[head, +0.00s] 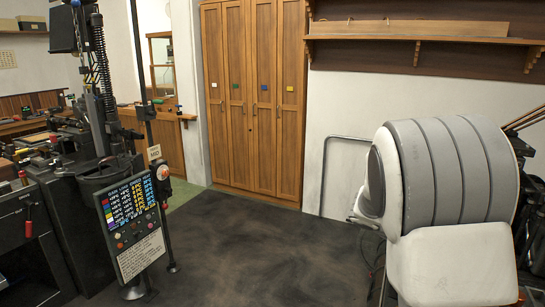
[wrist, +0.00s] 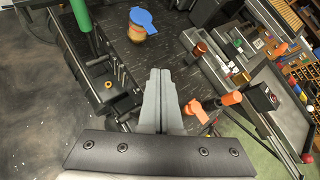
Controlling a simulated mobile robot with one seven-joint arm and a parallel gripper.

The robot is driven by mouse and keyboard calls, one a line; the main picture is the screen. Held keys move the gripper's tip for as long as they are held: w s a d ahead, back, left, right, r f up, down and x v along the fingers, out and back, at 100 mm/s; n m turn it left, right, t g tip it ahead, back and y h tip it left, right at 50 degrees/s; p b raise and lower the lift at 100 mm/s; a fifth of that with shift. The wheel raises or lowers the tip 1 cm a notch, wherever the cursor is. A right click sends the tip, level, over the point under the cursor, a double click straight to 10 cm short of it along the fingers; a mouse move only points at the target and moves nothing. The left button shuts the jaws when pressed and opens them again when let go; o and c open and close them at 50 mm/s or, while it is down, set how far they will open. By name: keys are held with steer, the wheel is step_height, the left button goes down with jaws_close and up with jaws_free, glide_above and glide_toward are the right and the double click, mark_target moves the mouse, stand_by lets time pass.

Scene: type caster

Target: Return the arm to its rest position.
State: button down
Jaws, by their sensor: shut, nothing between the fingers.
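My arm (head: 450,175) shows at the right of the head view, with thick grey and white links folded close to my body. My gripper (wrist: 160,75) is in the wrist view, its two grey fingers together with nothing between them. It points at the machinery and hangs over the dark floor. The fingers appear apart from everything around them. The gripper does not show in the head view.
A dark machine (head: 100,160) stands at the left of the head view, with a sign panel (head: 135,226) in front. Wooden lockers (head: 253,95) and a wall shelf (head: 410,35) are behind. The dark floor (head: 255,250) between is clear. A blue-lidded container (wrist: 140,20) shows beyond the fingers.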

steer(key=s+a+r+m+t+y, duration=0.1)
steer(key=s+a+r+m+y, duration=0.1)
steer(key=s+a+m, duration=0.5)
steer(key=s+a+r+m+t+y, duration=0.1)
steer(key=s+a+r+m+y, duration=0.1)
steer(key=s+a+m+y, duration=0.3)
steer(key=s+a+r+m+y, duration=0.2)
steer(key=s+a+m+y, duration=0.1)
steer(key=s+a+m, duration=0.7)
steer(key=s+m, duration=0.2)
steer(key=s, duration=0.2)
steer(key=shift+a+r+m+t+y, duration=0.15)
steer(key=shift+r+m+t+y, duration=0.15)
steer(key=shift+r+t, duration=0.1)
